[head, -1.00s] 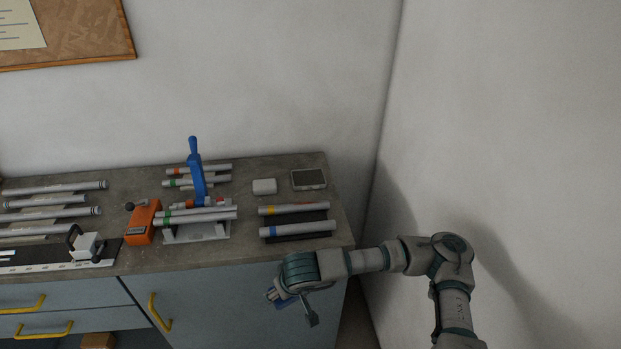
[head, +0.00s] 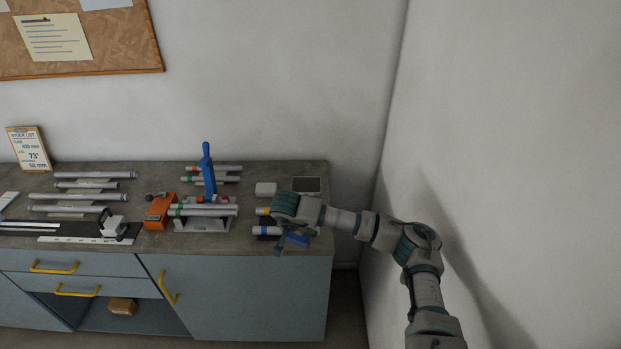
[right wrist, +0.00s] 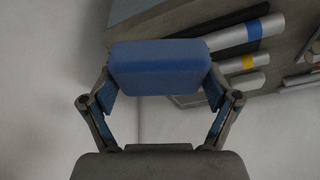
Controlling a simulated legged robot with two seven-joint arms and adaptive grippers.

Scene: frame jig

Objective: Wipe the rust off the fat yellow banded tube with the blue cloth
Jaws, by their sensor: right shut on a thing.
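My right gripper (right wrist: 160,92) is shut on the blue cloth (right wrist: 160,68), which looks like a folded block between the fingers. In the head view the right gripper (head: 284,230) hangs over the right end of the bench, and the blue cloth (head: 298,240) shows below it. The yellow banded tube (head: 262,211) lies on the bench, mostly hidden behind my right wrist; its yellow band also shows in the right wrist view (right wrist: 249,62), beyond the cloth and apart from it. Any rust on it is too small to tell. My left gripper is not in view.
A blue banded tube (head: 266,231) lies in front of the yellow one. A blue-handled press (head: 209,172) and an orange tool (head: 160,211) stand to the left. A white block (head: 266,189) and a dark-topped tray (head: 306,185) lie behind. The wall is close on the right.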

